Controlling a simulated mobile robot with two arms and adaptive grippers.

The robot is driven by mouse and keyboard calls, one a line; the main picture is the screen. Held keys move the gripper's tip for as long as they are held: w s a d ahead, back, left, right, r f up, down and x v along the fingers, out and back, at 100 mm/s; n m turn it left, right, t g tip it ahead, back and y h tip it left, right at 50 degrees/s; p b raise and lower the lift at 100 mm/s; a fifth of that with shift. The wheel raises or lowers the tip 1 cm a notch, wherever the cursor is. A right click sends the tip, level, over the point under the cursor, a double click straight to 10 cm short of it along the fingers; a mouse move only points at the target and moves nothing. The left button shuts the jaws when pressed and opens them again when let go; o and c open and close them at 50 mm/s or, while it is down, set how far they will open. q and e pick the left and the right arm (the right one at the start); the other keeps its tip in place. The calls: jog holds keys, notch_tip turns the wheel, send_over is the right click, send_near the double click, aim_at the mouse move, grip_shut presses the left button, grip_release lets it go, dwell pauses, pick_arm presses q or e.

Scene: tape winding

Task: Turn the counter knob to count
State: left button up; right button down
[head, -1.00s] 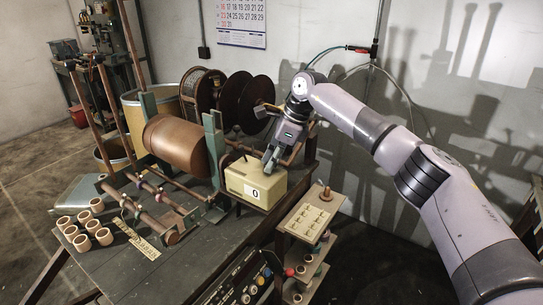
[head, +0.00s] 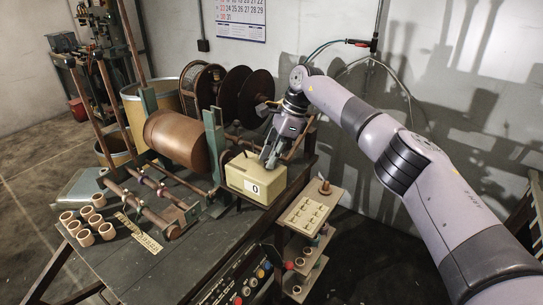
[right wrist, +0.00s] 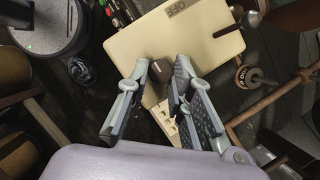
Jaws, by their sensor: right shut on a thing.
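The counter is a cream box (head: 251,173) near the right end of the bench in the head view, with a white display reading 0 on its front. Its top also shows in the right wrist view (right wrist: 205,35). A small dark knob (right wrist: 157,71) stands on the box between my fingertips. My right gripper (head: 270,158) reaches down to the box top from the upper right. In the right wrist view its fingers (right wrist: 162,68) are shut on the knob from both sides. In the head view the fingers hide the knob. My left gripper is not in view.
A large copper-coloured drum (head: 176,141) and its upright green post (head: 213,145) stand just left of the counter. Dark discs (head: 247,98) are behind it. A small shelf stand (head: 309,209) is at the right. Several copper rings (head: 86,238) lie at the bench's left.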

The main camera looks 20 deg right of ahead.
jog(key=c, duration=1.4)
grip_release()
jog(key=v, duration=1.2)
